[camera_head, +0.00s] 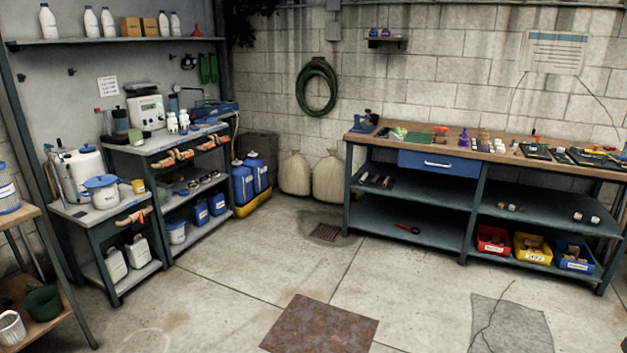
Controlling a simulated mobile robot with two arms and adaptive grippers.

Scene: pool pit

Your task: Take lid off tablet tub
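A white tub with a blue lid (103,188) stands on the low grey side bench at the left. Its lid appears to be on. A second white container with blue on it (6,192) stands on the wooden table and is cut off by the left edge. A smaller white tub with a blue top (177,231) sits on the lower shelf of the taller bench. Labels are too small to read, so I cannot tell which is the tablet tub. Neither of my grippers is in view.
A white sprayer tank (82,168) stands behind the lidded tub, and a yellow cup (139,186) is at its right. A long workbench (350,140) runs along the back right. The concrete floor (225,280) is clear, with a rusty plate (320,325) in front.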

